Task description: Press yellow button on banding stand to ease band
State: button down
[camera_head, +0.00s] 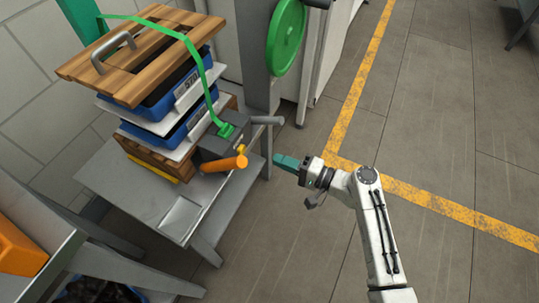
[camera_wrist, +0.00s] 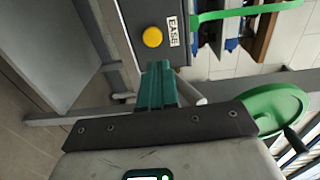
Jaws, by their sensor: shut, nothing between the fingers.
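The banding stand (camera_head: 158,190) is a grey table at the left of the head view, with a grey tensioner box (camera_head: 222,143) at its right end. In the wrist view a round yellow button (camera_wrist: 152,37) sits on the dark face of the box (camera_wrist: 148,12), beside an "EASE" label (camera_wrist: 173,32). A green band (camera_head: 208,85) runs from the box up over a stack. My gripper (camera_head: 278,160) has teal fingers, shut and empty. It points at the box from the right, with a gap between. In the wrist view the fingertips (camera_wrist: 158,66) appear just below the button.
Wooden boards and blue trays (camera_head: 183,85) are stacked on the stand. An orange-ended handle (camera_head: 225,164) and a grey bar (camera_head: 267,120) stick out near the box. A green reel (camera_head: 287,36) hangs behind. The floor to the right is clear.

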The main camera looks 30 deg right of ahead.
jog(key=shift+v, duration=2.05)
